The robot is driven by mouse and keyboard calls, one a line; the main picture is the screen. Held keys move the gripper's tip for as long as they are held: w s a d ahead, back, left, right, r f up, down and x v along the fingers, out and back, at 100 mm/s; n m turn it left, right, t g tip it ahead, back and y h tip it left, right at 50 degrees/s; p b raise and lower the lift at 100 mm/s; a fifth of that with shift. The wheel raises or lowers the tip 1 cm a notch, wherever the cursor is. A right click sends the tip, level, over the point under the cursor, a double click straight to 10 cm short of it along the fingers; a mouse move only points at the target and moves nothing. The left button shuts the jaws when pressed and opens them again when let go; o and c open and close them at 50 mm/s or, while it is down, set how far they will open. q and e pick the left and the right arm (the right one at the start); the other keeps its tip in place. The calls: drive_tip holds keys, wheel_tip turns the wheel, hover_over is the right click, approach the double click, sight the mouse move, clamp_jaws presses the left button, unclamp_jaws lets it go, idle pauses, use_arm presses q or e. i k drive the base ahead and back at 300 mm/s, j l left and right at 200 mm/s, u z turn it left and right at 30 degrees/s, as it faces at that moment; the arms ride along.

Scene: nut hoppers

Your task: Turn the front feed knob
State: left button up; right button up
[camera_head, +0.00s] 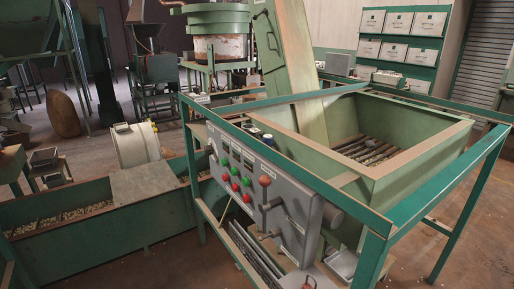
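A grey control panel (297,207) is fixed to the front of a green hopper machine, right of the middle. It carries several red and green buttons (235,187) and dark displays above them. A lever with a brown ball (265,181) stands out from the panel, and a second handle (267,235) sits lower. A dark round knob-like part (268,139) shows at the panel's top edge. A grey cylinder (332,214) juts out at the panel's right end. I cannot tell which part is the front feed knob. Neither of my grippers is in view.
A green frame rail (300,178) runs above and in front of the panel. The open hopper (425,152) lies behind it. A long green trough (95,245) with nuts extends left, with a white drum (136,146) beside it. Bare floor shows at the lower right.

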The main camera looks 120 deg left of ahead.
sight(208, 149)
drive_tip(key=k, duration=0.9)
drive_tip(key=k+u, duration=0.2)
drive_tip(key=u, duration=1.2)
drive_tip(key=j+u, duration=0.6)
drive_tip(key=u, duration=0.15)
